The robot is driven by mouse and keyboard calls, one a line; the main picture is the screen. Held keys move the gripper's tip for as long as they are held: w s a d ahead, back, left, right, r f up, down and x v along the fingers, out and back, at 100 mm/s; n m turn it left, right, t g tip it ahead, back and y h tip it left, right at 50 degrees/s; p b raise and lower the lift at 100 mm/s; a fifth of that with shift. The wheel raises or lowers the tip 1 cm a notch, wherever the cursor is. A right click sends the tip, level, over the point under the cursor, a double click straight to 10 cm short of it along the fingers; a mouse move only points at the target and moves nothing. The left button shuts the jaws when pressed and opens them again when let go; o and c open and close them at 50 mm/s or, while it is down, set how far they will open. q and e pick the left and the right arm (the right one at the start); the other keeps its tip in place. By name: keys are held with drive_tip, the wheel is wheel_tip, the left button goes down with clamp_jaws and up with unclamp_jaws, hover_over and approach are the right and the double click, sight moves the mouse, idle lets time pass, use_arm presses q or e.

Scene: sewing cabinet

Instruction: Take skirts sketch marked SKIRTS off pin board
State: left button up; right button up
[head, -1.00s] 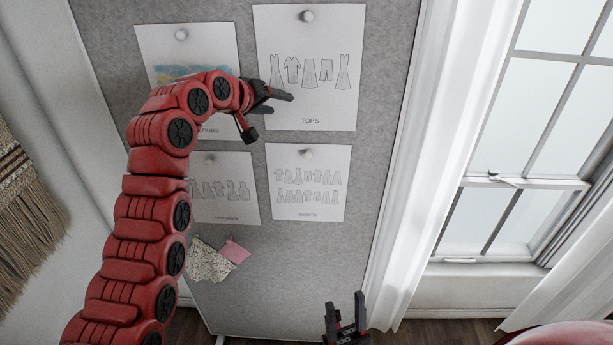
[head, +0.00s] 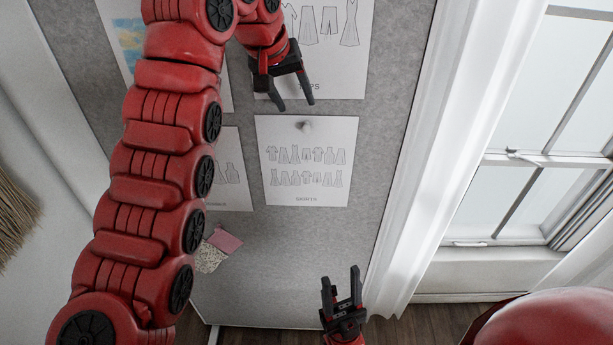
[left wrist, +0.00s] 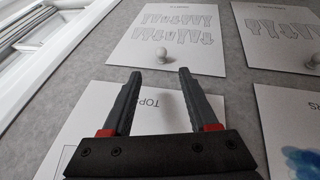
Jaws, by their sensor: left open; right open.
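A white sheet (head: 330,195) with two rows of garment drawings hangs on the grey pin board (head: 300,245), in the lower row at right. Its caption is too blurred to read surely. A pale round pin (head: 304,126) holds its top edge. In the left wrist view the sheet (left wrist: 150,45) lies ahead and its pin (left wrist: 161,55) shows between and beyond the fingertips. My left gripper (head: 295,104) is open and empty, in front of the TOPS sheet, just above the pin. My right gripper (head: 341,275) is open and empty, low in front of the board.
The TOPS sheet (head: 345,60) hangs directly above. Another sketch sheet (head: 236,196) hangs to the left, partly behind my left arm. Fabric swatches (head: 224,241) are fixed lower down. A white curtain (head: 425,150) and a window (head: 520,120) stand to the right.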

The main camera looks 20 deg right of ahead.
sight(305, 126)
use_arm(q)
drive_tip(key=b+x, duration=0.1)
drive_tip(key=x, duration=0.2)
drive_tip(key=shift+s+f, duration=0.1)
drive_tip(key=shift+f, duration=0.2)
drive_tip(key=shift+w+d+f, duration=0.15)
drive_tip(key=shift+w+f, duration=0.15)
drive_tip(key=shift+p+x, duration=1)
drive_tip(key=shift+p, duration=0.05)
drive_tip(key=shift+p+x, duration=0.5)
drive_tip(key=shift+x, duration=0.6)
drive_tip(key=shift+f, duration=0.25)
drive_tip(key=shift+s, duration=0.1)
clamp_jaws()
